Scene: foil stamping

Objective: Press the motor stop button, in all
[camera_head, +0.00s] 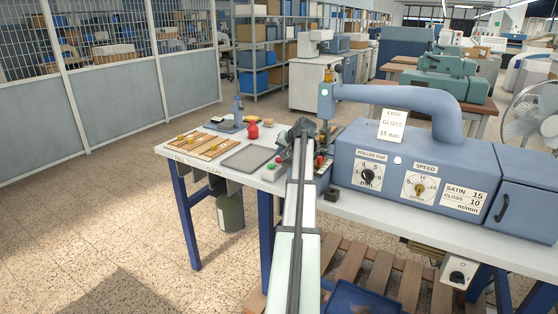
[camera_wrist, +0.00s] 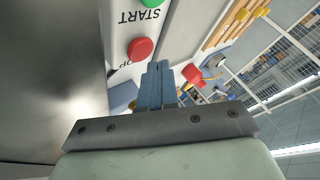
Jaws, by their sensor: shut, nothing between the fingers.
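In the wrist view, a round red button (camera_wrist: 140,48) sits on a pale panel (camera_wrist: 178,40) beside a partly hidden label that seems to read STOP. A green button (camera_wrist: 150,3) labelled START is at the top edge; the lettering appears upside down. My gripper (camera_wrist: 160,66) is shut and empty, its blue fingertips close beside the red button in the picture; I cannot tell whether they touch. In the head view my gripper (camera_head: 304,128) is at the machine's left end, its fingertips not clear. Small red and green spots show on both sides of my arm there.
The blue-grey machine (camera_head: 400,150) with dials stands right of my arm. On the bench (camera_head: 215,155) to the left are a grey tray (camera_head: 249,157), a wooden rack (camera_head: 203,145) and a red jar (camera_head: 253,131). A large metallic surface (camera_wrist: 50,70) fills the wrist view's left side.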

